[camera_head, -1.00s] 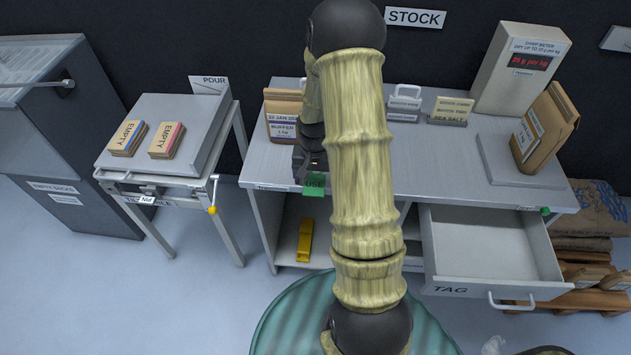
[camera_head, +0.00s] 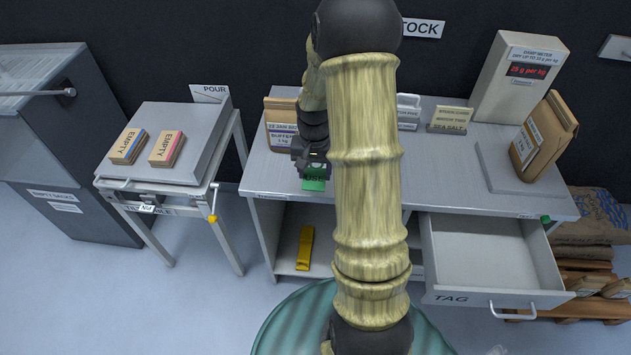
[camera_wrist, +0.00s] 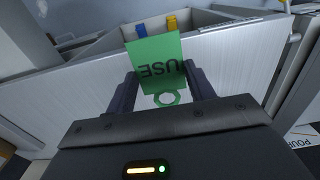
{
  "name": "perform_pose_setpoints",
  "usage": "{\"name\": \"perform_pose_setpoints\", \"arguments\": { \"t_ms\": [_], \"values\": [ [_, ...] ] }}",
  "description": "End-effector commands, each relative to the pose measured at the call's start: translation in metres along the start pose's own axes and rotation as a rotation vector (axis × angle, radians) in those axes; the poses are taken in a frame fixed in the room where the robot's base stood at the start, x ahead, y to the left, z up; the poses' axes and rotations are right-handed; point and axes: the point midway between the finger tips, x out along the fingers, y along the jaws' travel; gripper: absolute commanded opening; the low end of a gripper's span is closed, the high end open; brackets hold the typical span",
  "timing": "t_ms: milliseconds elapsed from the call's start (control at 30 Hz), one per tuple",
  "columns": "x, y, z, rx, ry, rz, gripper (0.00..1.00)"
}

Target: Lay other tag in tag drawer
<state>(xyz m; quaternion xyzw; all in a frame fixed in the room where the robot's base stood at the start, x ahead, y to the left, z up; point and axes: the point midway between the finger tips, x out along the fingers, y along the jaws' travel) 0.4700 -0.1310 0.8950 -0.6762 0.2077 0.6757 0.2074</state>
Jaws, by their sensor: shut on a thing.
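My gripper (camera_wrist: 160,80) is shut on a green tag (camera_wrist: 155,60) marked "USE". The tag lies between the two fingers, with its ring end towards the palm. In the head view my gripper (camera_head: 312,158) is over the left front part of the bench, with the green tag (camera_head: 315,184) at its lower end, near the front edge. The tag drawer (camera_head: 480,296), labelled "TAG", is pulled open at the lower right of the bench. Its visible inside looks empty. My gripper is well to the left of the drawer, with my arm between them in the picture.
The bench (camera_head: 450,180) carries a paper packet (camera_head: 282,125) at left, a sign card (camera_head: 450,120), a meter box (camera_head: 520,75) and a brown bag (camera_head: 540,140). A small green piece (camera_head: 545,218) is at its right front edge. A yellow object (camera_head: 305,248) stands on the lower shelf.

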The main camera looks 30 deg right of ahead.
Motion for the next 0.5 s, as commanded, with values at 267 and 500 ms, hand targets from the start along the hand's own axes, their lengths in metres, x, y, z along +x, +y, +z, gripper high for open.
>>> {"name": "perform_pose_setpoints", "arguments": {
  "t_ms": [267,500],
  "values": [
    [-0.035,0.0,0.0,0.001,0.0,0.0,0.29],
    [-0.036,0.0,0.0,0.001,-0.001,0.0,0.29]
  ]
}}
